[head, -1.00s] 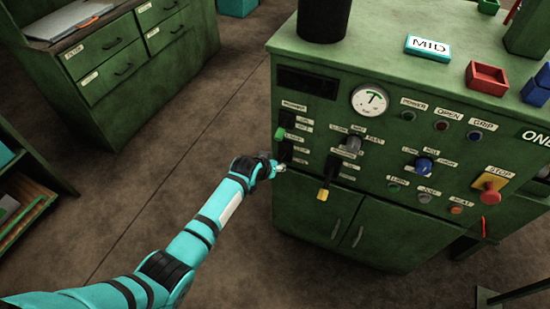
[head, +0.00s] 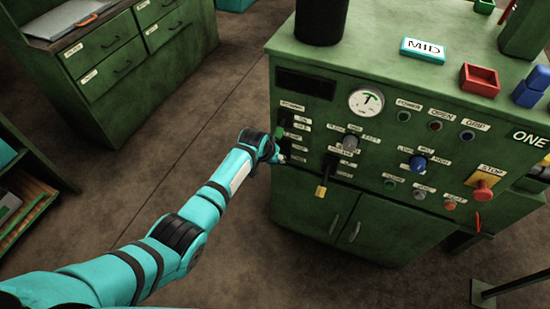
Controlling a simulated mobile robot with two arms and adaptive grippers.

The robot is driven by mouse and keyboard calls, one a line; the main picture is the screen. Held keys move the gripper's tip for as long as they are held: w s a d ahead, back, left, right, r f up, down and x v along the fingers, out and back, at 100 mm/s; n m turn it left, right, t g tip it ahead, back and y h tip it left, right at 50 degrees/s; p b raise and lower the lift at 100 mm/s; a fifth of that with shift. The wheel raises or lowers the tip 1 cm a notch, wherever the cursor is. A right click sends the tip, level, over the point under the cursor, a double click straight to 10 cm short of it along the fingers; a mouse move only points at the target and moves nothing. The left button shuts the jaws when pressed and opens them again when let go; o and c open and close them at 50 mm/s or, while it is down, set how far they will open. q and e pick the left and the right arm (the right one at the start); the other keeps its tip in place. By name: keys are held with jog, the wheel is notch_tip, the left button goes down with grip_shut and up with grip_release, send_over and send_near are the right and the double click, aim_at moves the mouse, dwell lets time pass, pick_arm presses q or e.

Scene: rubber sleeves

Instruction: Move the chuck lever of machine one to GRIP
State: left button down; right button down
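Machine one is the green cabinet marked ONE (head: 529,137), with a control panel on its front. At the panel's left edge is a lever with a green tip (head: 280,132); to its right a lever with a yellow tip (head: 321,191) hangs downward. Their small labels are too blurred to tell surely which is the chuck lever. My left gripper (head: 281,158) is at the panel's left edge, just below the green tip. Its wrist covers part of that area; I cannot tell whether its fingers touch the lever or are open. My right gripper is not in view.
The panel also has a gauge (head: 366,102), a grey knob (head: 350,143), a blue knob (head: 418,163) and a red stop button (head: 482,190). A MID sign (head: 424,49) and a red tray (head: 480,79) stand on top. Floor is clear between the cabinet and the drawers (head: 120,60).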

pick_arm(q)
jog(key=c, duration=0.9)
grip_release()
jog(key=shift+r, duration=0.15)
jog(key=shift+c, duration=0.2)
jog(key=v, duration=1.2)
